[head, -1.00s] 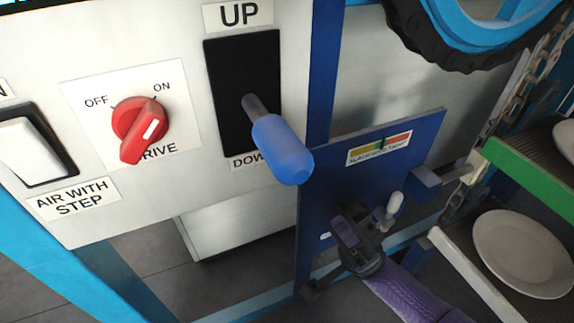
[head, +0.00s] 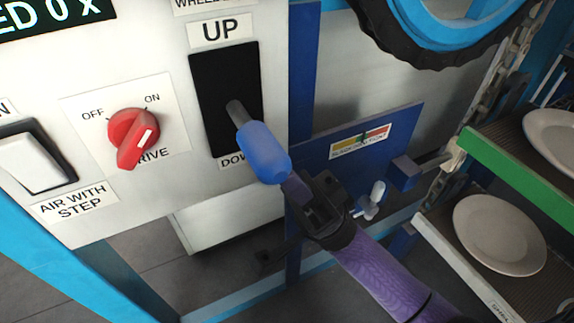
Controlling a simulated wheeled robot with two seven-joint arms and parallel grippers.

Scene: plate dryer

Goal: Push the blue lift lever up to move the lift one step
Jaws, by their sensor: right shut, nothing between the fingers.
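The blue lift lever (head: 263,152) is a blue grip on a grey metal rod. It sticks out of a black slot plate (head: 225,85) between the labels UP and DOWN and slants down to the right. My right gripper (head: 294,187) is shut, with nothing in it, just below and right of the lever's lower end. Its fingertips overlap the lever's end in the picture; I cannot tell whether they touch. My left gripper is out of view.
A red drive knob (head: 132,138) and a white rocker switch (head: 33,156) are on the panel left of the lever. A blue plate with a coloured gauge label (head: 360,141) is behind my right gripper. Racks with white plates (head: 500,235) stand at the right.

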